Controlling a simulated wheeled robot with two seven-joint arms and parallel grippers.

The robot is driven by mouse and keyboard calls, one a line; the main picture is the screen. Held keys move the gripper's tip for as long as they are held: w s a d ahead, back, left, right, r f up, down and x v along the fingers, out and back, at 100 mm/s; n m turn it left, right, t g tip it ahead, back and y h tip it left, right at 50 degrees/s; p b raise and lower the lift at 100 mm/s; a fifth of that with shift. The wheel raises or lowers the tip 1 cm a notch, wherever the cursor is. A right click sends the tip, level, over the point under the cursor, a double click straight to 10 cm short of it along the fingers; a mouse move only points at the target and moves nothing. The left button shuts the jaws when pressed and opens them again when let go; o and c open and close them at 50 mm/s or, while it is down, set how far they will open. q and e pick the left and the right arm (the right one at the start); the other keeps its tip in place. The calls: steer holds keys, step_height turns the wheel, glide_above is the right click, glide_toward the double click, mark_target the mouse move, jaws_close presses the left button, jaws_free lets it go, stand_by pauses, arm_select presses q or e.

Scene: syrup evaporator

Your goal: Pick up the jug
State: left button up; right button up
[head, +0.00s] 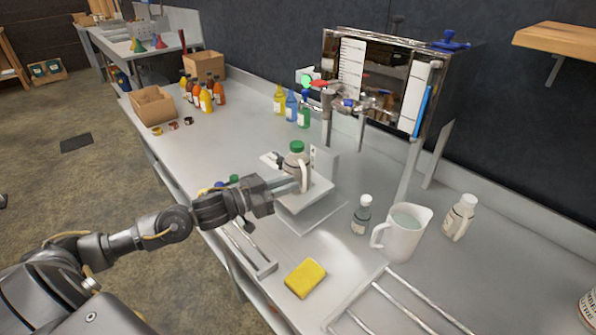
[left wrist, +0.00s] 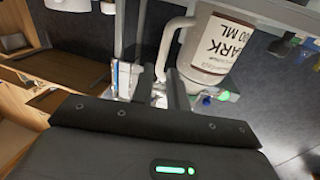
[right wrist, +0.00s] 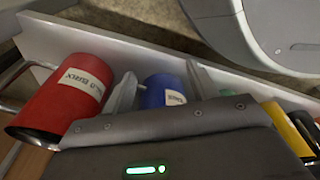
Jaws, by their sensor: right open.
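The jug (head: 292,162) is a small greyish bottle with a green cap, a pale label and a light handle. In the head view it is upright at the white platform of a stand (head: 318,188); its base is partly hidden, so I cannot tell whether it touches. In the left wrist view the jug (left wrist: 215,48) shows its label and its handle (left wrist: 172,38). My left gripper (head: 291,184) is at the handle; its fingers (left wrist: 164,88) are close together with the handle between them. My right gripper (right wrist: 160,88) is open and empty, seen only in the right wrist view.
A white pitcher (head: 400,240), a small dark bottle (head: 361,216) and a white bottle (head: 459,218) stand to the right. A yellow sponge (head: 306,278) lies in front. The metal evaporator (head: 376,85) is behind. A red can (right wrist: 62,98) and blue can (right wrist: 164,91) are near my right gripper.

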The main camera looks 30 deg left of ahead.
mark_target(305, 178)
arm_select(q)
steer(key=shift+x, duration=2.85)
steer(key=shift+a+f, duration=0.1)
steer(key=shift+f, duration=0.1)
steer(key=shift+c, duration=0.4)
jaws_close()
steer(key=shift+r, duration=0.15)
